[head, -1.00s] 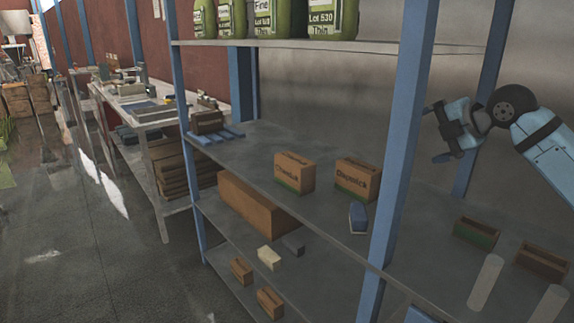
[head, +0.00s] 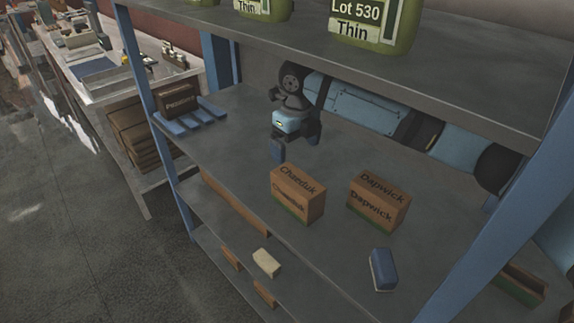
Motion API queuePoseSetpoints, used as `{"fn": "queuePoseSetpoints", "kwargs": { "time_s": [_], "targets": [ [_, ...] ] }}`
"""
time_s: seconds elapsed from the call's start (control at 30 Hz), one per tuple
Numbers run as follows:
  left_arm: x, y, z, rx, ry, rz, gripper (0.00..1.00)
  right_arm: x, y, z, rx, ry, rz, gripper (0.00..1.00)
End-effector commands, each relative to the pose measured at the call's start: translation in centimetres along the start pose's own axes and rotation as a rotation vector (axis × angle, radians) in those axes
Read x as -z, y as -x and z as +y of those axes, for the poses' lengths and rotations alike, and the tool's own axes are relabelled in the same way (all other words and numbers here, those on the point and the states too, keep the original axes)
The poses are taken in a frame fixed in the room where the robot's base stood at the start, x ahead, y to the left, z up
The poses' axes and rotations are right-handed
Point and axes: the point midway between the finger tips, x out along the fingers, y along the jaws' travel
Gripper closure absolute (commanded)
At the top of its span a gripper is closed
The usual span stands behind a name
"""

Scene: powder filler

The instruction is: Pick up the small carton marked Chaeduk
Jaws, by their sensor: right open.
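The small carton marked Chaeduk (head: 298,195) stands upright on the middle shelf (head: 240,142). It is brown with a green band along its bottom. My right gripper (head: 294,150) is over the same shelf, behind the carton and a little above it, with its arm reaching in from the right under the upper shelf. Its fingers are apart and empty, and do not appear to touch the carton. My left gripper is not in view.
A similar carton marked Dapwick (head: 378,203) stands just right of the Chaeduk carton. A blue block (head: 383,269) lies in front. A dark carton (head: 178,102) sits by blue slats (head: 205,115) at the left. The upper shelf (head: 330,55) with green jugs (head: 370,25) hangs overhead.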

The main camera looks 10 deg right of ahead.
Motion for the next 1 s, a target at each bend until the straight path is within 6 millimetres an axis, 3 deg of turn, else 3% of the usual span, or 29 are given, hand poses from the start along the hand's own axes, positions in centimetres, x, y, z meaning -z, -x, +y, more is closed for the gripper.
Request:
{"fn": "queuePoseSetpoints", "kwargs": {
  "time_s": [0.17, 0.5, 0.83, 1.0],
  "targets": [
    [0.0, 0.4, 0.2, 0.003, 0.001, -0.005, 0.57, 0.1, -1.0, 0.3, 0.004, 0.022, 0.015, 0.01],
    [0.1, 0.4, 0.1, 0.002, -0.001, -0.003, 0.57, 0.2, -7.2, 0.2, 0.003, 0.020, 0.013, 0.01],
    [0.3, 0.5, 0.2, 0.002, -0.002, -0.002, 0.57, 0.4, -9.5, 0.0, 0.003, 0.019, 0.011, 0.01],
    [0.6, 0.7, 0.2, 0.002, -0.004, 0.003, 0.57, 1.1, -11.9, -0.4, 0.003, 0.018, 0.013, 0.01]
  ]
}}
